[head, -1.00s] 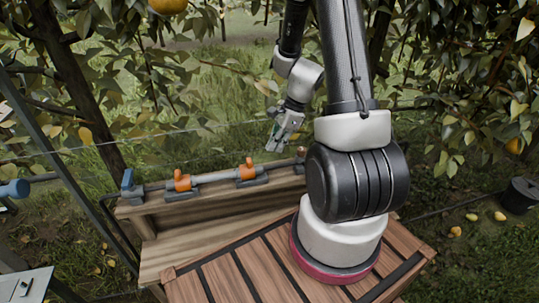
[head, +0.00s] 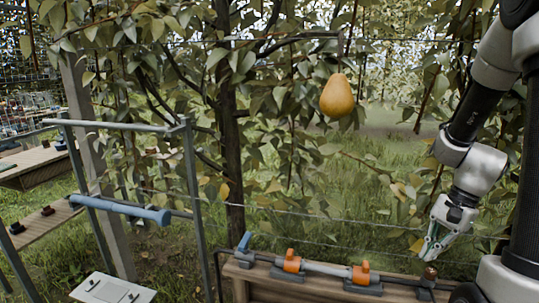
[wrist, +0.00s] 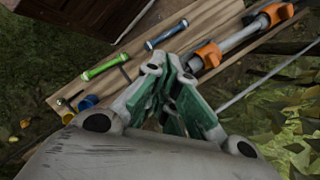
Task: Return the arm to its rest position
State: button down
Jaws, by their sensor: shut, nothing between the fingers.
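My gripper (head: 434,246) hangs at the right in the head view, fingers pointing down, above the right end of the wooden bench. It is shut and empty. In the wrist view my gripper (wrist: 182,125) shows its green finger pads together, over the bench. My arm rises from the gripper to the upper right of the head view, bent at the wrist and elbow. Its upper part is cut off by the frame edge.
A pear (head: 337,95) hangs from a branch. The bench (head: 245,275) carries a grey pipe with orange valves (head: 292,261). A metal frame (head: 192,200) stands left. Wires cross behind.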

jog(key=s+a+r+n+t+h, duration=0.2)
jog(key=s+r+n, duration=0.3)
jog(key=r, duration=0.4)
jog(key=s+a+r+n+t+h, duration=0.2)
jog(key=s+r+n+t, duration=0.1)
jog(key=r+n, duration=0.4)
jog(key=v, duration=0.4)
jog(key=shift+s+a, duration=0.2)
